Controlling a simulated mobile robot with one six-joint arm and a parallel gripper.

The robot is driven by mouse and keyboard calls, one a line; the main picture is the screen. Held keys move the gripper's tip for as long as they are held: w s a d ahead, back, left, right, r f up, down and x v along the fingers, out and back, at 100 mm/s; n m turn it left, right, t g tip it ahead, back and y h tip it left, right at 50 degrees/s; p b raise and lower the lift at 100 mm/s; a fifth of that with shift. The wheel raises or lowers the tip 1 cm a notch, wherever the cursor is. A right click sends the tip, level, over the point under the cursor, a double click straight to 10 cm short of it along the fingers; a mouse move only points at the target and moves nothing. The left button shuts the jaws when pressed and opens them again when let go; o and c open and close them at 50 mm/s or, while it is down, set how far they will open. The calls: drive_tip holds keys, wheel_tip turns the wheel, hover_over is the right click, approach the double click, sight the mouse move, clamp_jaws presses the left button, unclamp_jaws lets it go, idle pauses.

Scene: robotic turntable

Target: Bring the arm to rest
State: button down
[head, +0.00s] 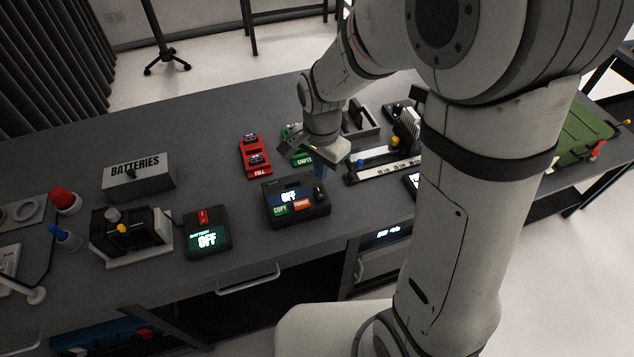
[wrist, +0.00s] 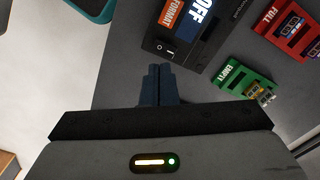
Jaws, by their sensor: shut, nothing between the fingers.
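My gripper (head: 320,170) is over the front part of the dark workbench (head: 240,110), just right of a black device with an OFF screen (head: 297,203). In the wrist view its fingers (wrist: 159,80) are together with nothing between them. The fingertips lie close to the device's rocker switch (wrist: 165,47) in that view; I cannot tell whether they touch. My arm reaches in from the right and hides part of the bench.
A red FULL holder (head: 255,157) and a green EMPTY holder (wrist: 243,80) stand behind the device. A battery tester reading OFF (head: 207,232) and a BATTERIES box (head: 138,176) are to the left. A white ruled strip (head: 375,171) lies to the right.

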drive_tip(key=s+d+r+n+t, duration=0.3)
drive_tip(key=s+d+r+n, duration=0.5)
drive_tip(key=s+d+r, duration=0.3)
wheel_tip(320, 180, up, 2)
drive_tip(key=shift+s+d+r+n, duration=0.15)
drive_tip(key=shift+s+d+n, duration=0.25)
drive_tip(key=shift+s, duration=0.35)
